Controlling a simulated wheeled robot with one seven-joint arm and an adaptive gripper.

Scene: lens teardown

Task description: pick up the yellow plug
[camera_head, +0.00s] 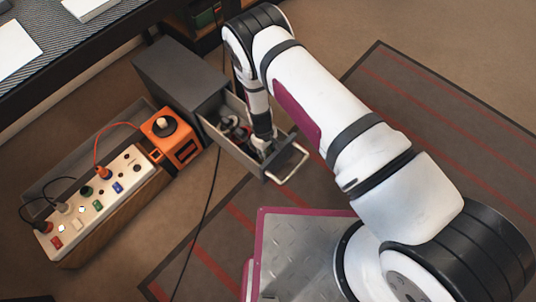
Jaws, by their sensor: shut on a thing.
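My gripper (266,145) reaches down into the open drawer (246,158) of a grey cabinet, near the drawer's front. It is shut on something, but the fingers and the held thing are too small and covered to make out. I cannot pick out a yellow plug anywhere in this view. Other small items (231,127), dark and reddish, lie in the drawer behind my gripper.
The grey cabinet (178,68) stands behind the drawer, whose pale handle (290,168) juts forward. To the left are an orange box (171,136) and a white panel (88,204) with coloured plugs and cables. A black cable (203,215) crosses the floor.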

